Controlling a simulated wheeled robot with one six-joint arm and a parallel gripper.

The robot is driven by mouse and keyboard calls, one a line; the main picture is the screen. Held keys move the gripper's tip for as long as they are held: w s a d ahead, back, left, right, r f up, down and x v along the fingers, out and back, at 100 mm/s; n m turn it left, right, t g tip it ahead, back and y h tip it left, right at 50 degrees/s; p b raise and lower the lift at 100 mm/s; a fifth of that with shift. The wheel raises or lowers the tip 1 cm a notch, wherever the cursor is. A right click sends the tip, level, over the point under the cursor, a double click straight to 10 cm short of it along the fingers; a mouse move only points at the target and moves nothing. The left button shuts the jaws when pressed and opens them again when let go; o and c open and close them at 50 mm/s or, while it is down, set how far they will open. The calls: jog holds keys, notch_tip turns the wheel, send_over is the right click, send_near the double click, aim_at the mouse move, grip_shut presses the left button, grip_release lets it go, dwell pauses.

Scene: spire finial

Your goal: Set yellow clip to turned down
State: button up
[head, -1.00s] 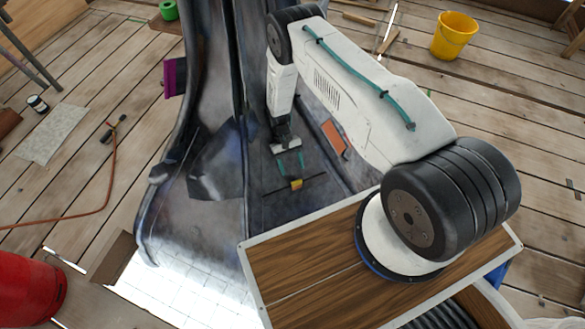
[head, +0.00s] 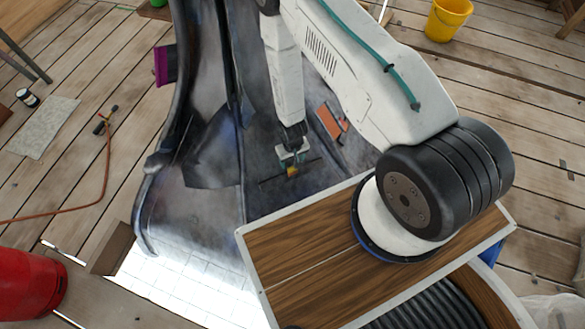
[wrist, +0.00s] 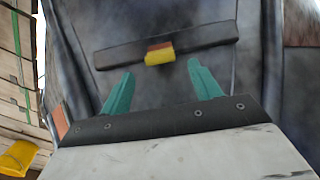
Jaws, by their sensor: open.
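The yellow clip (wrist: 160,58) sits on a dark flat strip (wrist: 205,39) fixed across the grey metal surface in the wrist view. An orange-brown part shows along the clip's upper edge. My gripper (wrist: 160,80) is open, with its two teal fingers apart. In the wrist picture the clip lies just beyond the fingertips and between their lines, with nothing held. In the head view the clip (head: 292,171) is small and partly covered by my gripper (head: 290,160). I cannot tell from these views which way the clip is turned.
An orange panel (head: 329,122) lies on the grey surface right of my gripper. A dark raised ridge of the spire (head: 205,90) rises at left. A yellow bucket (head: 448,20) and red cylinder (head: 28,272) stand on the plank floor, well away.

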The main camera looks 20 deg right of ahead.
aim_at(292, 167)
notch_tip(292, 167, down, 8)
jog(key=shift+w+r, duration=0.1)
jog(key=shift+r, duration=0.05)
dwell(0.3)
jog(key=c, duration=1)
